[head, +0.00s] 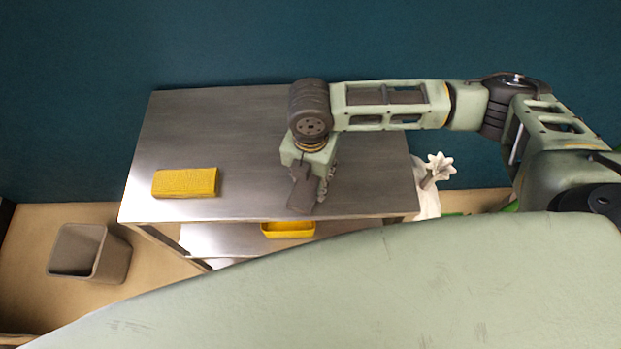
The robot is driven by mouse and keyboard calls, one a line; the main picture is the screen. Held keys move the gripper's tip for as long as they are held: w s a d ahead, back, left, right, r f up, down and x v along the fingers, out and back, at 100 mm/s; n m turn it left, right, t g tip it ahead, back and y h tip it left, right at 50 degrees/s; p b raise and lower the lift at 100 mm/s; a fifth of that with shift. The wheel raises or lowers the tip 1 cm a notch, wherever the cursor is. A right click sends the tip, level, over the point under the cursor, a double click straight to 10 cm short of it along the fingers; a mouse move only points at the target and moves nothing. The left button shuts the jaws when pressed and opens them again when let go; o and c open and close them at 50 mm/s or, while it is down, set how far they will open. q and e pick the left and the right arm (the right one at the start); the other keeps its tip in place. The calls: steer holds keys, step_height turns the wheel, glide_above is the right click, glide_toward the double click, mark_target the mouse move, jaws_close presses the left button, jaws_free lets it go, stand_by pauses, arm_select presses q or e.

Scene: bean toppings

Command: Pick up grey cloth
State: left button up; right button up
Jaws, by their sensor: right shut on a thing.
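My right gripper (313,190) points down over the front right part of the metal table's top. It is shut on a small dark grey thing (302,196), which I take to be the grey cloth. The cloth is mostly hidden by the gripper, and its grey blends with the fingers. I cannot tell whether it touches the tabletop. My left gripper is not in view.
The metal table (215,125) has a yellow block (185,183) at its front left. A yellow container (288,229) sits on the lower shelf. A grey bin (90,252) stands on the floor at left. A white bag-like thing (428,200) is right of the table.

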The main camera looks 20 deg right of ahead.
mark_target(312, 182)
steer(key=shift+c, duration=1.4)
steer(key=shift+r, duration=0.5)
steer(key=r, duration=0.1)
steer(key=s+r, duration=0.1)
steer(key=r, duration=0.1)
steer(key=shift+r+b, duration=0.3)
steer(key=shift+b, duration=0.1)
steer(key=s+d+r, duration=0.1)
steer(key=s+r, duration=0.5)
steer(key=s, duration=0.4)
steer(key=shift+s+d+r+b, duration=0.2)
steer(key=shift+s+d+b, duration=0.05)
steer(key=shift+b, duration=0.05)
